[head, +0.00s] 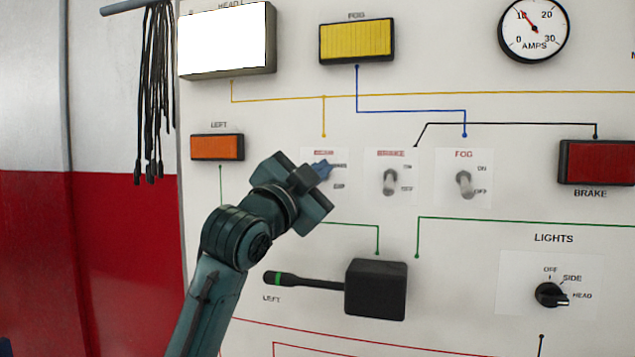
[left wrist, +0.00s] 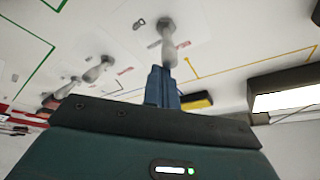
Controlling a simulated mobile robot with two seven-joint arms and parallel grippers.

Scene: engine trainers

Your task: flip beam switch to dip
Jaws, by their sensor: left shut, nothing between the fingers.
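The beam switch has a white label plate (head: 312,153) with a red heading and a DIP mark. In the head view its lever is hidden behind my left gripper (head: 322,170). The left wrist view shows the grey beam lever (left wrist: 168,45), with its free end at the blue fingertips (left wrist: 160,72). My left fingers are shut and empty, right by the lever; I cannot tell whether they touch it. The lever's exact position is unclear from these views. My right gripper is not in view.
The brake switch (head: 390,182) and fog switch (head: 464,184) stand to the right. A black stalk box (head: 376,289) juts out below. The headlamp (head: 228,40) is bright white above. The orange left lamp (head: 217,147) is beside my arm. Black cables (head: 152,95) hang at left.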

